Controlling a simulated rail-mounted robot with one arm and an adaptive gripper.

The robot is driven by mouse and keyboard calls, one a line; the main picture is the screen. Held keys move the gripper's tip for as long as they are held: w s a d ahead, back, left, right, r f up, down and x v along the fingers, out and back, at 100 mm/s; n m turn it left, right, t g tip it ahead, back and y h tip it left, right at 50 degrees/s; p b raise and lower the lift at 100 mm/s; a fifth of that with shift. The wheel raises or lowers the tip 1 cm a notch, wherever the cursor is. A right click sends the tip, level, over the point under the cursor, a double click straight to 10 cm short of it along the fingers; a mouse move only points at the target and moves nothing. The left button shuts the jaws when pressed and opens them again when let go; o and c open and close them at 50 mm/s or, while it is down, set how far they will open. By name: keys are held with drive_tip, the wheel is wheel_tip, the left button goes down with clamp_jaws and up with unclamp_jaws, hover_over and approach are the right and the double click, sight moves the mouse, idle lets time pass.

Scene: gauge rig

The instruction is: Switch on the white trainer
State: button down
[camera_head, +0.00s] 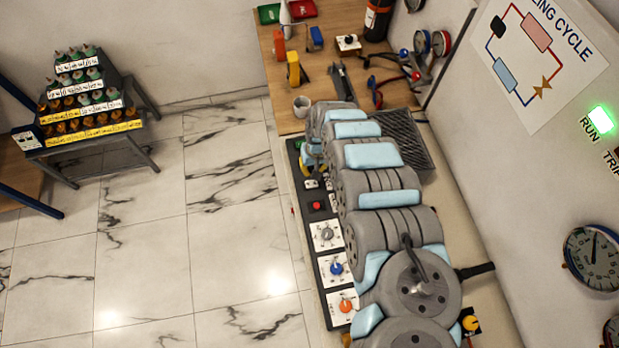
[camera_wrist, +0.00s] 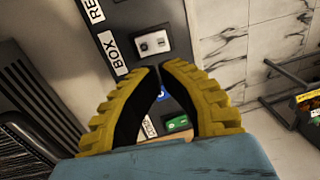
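A black control panel (camera_head: 298,222) runs along the bench edge, partly behind my arm. It carries a red button (camera_head: 317,205) and white plates with a grey dial (camera_head: 326,236), a blue dial (camera_head: 336,268) and an orange dial (camera_head: 345,304). A small white switch plate (camera_wrist: 152,43) shows beyond my fingertips in the wrist view, beside a label reading "BOX". I cannot tell which part is the white trainer. My gripper (camera_wrist: 160,69) has yellow ribbed fingers with black inner pads. Its tips meet or nearly meet, with nothing between them. In the head view it (camera_head: 306,167) is over the panel's far end.
A dark ribbed grille (camera_head: 404,136) lies right of my arm. A rack (camera_head: 88,110) of bottles stands far left. The marble floor between is clear.

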sight(309, 181)
drive_tip(key=shift+a+f, duration=0.2)
drive_tip(key=shift+f, duration=1.4)
drive_tip(key=shift+a+f, duration=0.2)
drive_tip(key=shift+f, duration=1.35)
drive_tip(key=shift+d, duration=0.1)
